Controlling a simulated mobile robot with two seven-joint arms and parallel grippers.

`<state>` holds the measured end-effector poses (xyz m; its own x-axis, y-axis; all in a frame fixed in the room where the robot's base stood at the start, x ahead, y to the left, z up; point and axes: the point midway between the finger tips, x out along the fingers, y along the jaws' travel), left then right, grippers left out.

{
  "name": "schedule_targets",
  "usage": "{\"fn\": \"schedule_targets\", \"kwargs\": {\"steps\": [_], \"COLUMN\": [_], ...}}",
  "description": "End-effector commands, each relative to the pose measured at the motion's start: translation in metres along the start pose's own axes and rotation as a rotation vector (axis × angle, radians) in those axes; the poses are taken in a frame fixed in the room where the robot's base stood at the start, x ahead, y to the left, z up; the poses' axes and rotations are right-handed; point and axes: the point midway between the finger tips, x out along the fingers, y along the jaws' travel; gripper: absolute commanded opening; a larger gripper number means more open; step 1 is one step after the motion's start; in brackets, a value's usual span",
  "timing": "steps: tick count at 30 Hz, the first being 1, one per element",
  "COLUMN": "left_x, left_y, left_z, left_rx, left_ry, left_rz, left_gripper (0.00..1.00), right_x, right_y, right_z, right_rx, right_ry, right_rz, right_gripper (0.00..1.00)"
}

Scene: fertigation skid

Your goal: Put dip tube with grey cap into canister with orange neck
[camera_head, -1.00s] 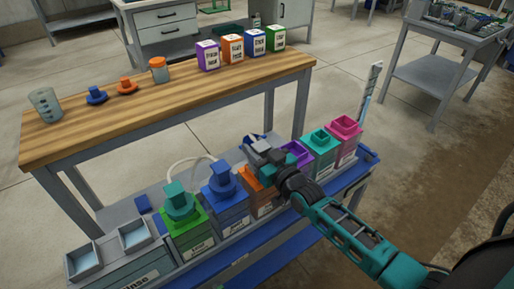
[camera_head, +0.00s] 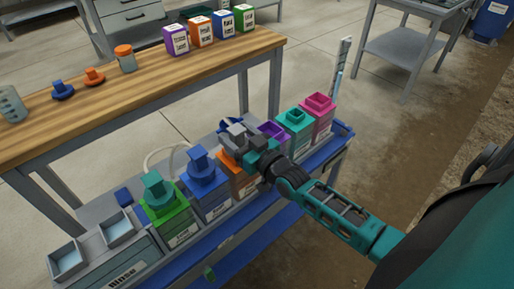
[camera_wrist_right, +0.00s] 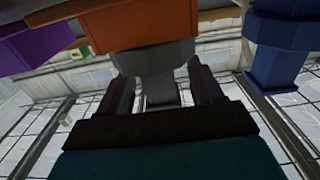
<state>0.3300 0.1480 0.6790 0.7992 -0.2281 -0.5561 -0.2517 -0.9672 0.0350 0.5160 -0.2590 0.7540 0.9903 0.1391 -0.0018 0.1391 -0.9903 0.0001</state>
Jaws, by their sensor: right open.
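The canister with the orange neck (camera_head: 243,186) stands in the row on the blue-edged skid; its orange top also shows in the right wrist view (camera_wrist_right: 140,25). The grey cap (camera_wrist_right: 155,58) sits right against that orange top, and its narrower knob lies between the fingers of my right gripper (camera_wrist_right: 160,95). These fingers are apart, one on each side of the knob. In the head view my right gripper (camera_head: 240,138) is over the orange canister and hides much of the cap. The tube below the cap is not visible. My left gripper is not in view.
Blue-capped (camera_head: 205,180) and green (camera_head: 168,215) canisters stand left of the orange one. Purple (camera_head: 272,131), teal (camera_head: 297,124) and pink (camera_head: 319,110) open-necked canisters stand to its right. A wooden bench (camera_head: 150,85) behind holds caps, jars and small labelled boxes.

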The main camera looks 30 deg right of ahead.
Motion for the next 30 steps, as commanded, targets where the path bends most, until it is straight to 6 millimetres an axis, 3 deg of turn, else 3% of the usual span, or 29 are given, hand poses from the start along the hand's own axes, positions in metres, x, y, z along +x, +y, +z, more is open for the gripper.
{"fn": "schedule_targets", "kwargs": {"steps": [9,15,21,30], "left_x": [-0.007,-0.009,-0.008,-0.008], "left_y": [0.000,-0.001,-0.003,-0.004], "left_z": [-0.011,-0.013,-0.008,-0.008], "left_rx": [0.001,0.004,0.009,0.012], "left_ry": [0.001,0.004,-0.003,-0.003], "left_rz": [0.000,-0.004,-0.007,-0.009], "left_gripper": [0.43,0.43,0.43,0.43], "right_x": [-0.065,-0.094,-0.106,-0.107], "right_y": [0.000,0.000,0.000,0.000], "right_z": [-0.001,-0.001,-0.001,-0.001], "right_rx": [0.000,-0.001,-0.001,-0.001], "right_ry": [-0.003,-0.002,0.002,0.002], "right_rz": [0.000,0.000,0.000,0.000], "right_gripper": [0.66,0.66,0.66,0.66]}}
